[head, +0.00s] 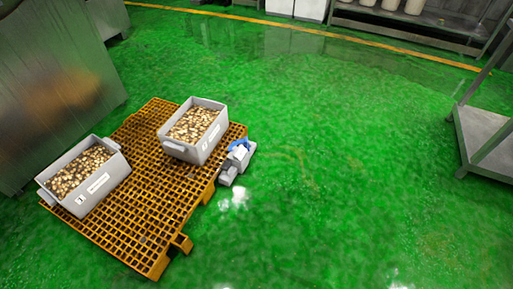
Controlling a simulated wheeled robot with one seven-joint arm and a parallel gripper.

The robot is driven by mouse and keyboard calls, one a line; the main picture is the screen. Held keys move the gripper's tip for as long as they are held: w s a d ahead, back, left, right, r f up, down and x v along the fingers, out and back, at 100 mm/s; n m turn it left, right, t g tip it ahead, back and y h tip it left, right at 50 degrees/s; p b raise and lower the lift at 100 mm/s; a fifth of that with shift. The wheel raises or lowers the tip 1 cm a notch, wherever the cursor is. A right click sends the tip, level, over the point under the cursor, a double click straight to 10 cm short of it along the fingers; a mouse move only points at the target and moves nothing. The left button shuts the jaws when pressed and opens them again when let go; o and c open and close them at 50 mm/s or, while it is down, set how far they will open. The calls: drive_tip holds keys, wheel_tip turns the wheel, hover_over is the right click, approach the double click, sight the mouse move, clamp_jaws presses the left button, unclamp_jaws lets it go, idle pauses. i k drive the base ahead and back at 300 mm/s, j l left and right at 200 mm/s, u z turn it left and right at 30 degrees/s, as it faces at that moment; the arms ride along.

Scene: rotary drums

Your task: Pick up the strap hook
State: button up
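I cannot make out a strap hook for certain. A small grey and white object (235,164) with a blue part (238,146) sits at the right edge of the orange pallet, beside the right bin. It is too small to tell whether it is or includes the strap hook, or whether it rests on the pallet or the floor. My gripper is not in view.
The orange grid pallet (150,225) lies on the shiny green floor. Two grey bins (98,187) (207,151) of small brownish pieces stand on it. A large metal drum or panel (50,90) is at left, a metal stand (485,135) at right. The middle and right floor is clear.

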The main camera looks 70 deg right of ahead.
sight(246, 143)
drive_tip(key=k+l+z, duration=0.1)
drive_tip(key=k+l, duration=0.55)
drive_tip(key=l+z, duration=0.15)
drive_tip(key=l, duration=1.6)
drive_tip(key=i+l, duration=0.1)
drive_tip(key=l, duration=0.25)
drive_tip(key=i+l, duration=0.1)
drive_tip(key=l, duration=0.3)
drive_tip(key=i+l+z, duration=0.1)
drive_tip(key=l, duration=0.25)
drive_tip(key=i+l, duration=0.1)
drive_tip(key=l, duration=0.25)
